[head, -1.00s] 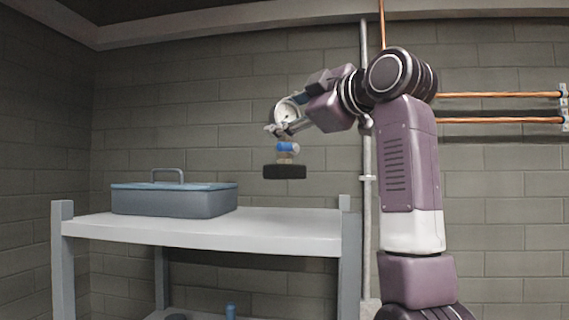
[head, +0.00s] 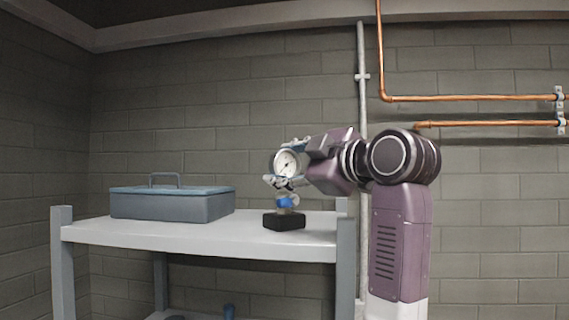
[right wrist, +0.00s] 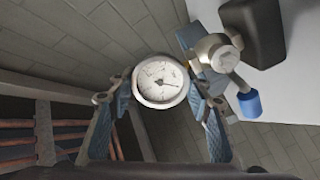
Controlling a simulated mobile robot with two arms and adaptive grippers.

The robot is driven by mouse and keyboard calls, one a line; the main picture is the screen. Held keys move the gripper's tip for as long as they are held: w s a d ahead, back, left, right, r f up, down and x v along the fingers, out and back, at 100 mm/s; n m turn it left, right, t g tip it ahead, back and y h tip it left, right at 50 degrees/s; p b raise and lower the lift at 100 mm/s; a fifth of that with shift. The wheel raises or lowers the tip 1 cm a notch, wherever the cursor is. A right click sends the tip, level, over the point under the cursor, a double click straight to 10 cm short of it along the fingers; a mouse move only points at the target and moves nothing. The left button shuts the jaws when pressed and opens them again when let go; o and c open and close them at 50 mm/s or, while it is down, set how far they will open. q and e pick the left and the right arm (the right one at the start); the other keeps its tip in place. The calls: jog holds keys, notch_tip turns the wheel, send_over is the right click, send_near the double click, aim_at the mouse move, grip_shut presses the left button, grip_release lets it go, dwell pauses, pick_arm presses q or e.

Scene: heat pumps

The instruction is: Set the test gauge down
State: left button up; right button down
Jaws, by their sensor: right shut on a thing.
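The test gauge (head: 287,163) has a round white dial, a blue part below it and a black block base (head: 284,221). It is upright at the right end of the grey shelf top (head: 190,236). The base is at the shelf surface; I cannot tell whether it bears fully on it. My right gripper (head: 285,184) is shut on the gauge around the dial and neck. In the right wrist view the dial (right wrist: 160,81) sits between the fingers, with the blue part (right wrist: 249,103) and black base (right wrist: 255,30) beyond. My left gripper is not in view.
A blue-grey toolbox (head: 172,205) with a handle stands on the left part of the shelf. Bare shelf lies between it and the gauge. A grey vertical pipe (head: 361,90) and copper pipes (head: 470,98) run along the block wall behind. Small items lie on the lower shelf.

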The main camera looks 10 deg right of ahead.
jog(key=c, duration=1.5)
grip_release()
jog(key=shift+f, duration=0.1)
jog(key=o, duration=0.5)
jog(key=shift+s, duration=0.1)
jog(key=shift+r, duration=0.25)
jog(key=b+v, duration=0.7)
jog(key=v, duration=0.5)
jog(key=shift+a+f, duration=0.1)
